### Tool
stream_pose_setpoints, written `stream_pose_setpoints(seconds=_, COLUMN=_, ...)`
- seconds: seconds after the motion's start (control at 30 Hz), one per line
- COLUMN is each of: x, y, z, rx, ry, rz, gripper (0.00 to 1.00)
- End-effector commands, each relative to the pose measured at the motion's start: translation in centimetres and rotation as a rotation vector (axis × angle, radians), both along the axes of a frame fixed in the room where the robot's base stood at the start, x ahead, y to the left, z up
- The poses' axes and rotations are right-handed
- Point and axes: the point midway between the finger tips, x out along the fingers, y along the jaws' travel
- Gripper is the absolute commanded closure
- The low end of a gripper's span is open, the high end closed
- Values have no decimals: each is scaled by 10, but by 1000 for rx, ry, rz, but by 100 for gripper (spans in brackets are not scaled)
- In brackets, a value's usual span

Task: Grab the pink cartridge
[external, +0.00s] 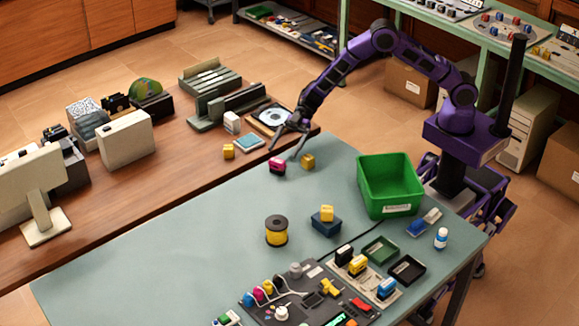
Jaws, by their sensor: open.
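The pink cartridge (277,166) is a small pink and dark block on the grey-green table, near its back edge. Nothing shows between the fingertips.
A green bin (389,186) stands at the right, a yellow spool (277,231) and a blue box (326,225) nearer the front. A wooden counter (190,171) adjoins at left. The table's left part is clear.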

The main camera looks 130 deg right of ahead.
Motion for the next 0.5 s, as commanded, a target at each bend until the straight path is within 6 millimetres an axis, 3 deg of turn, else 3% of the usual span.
stream_pose_setpoints(seconds=0.13, x=23, y=9, z=-11, rx=1, ry=-1, rz=1, gripper=3)
stream_pose_setpoints(seconds=0.5, x=54, y=25, z=-17, rx=-1, ry=-2, rz=1, gripper=3)
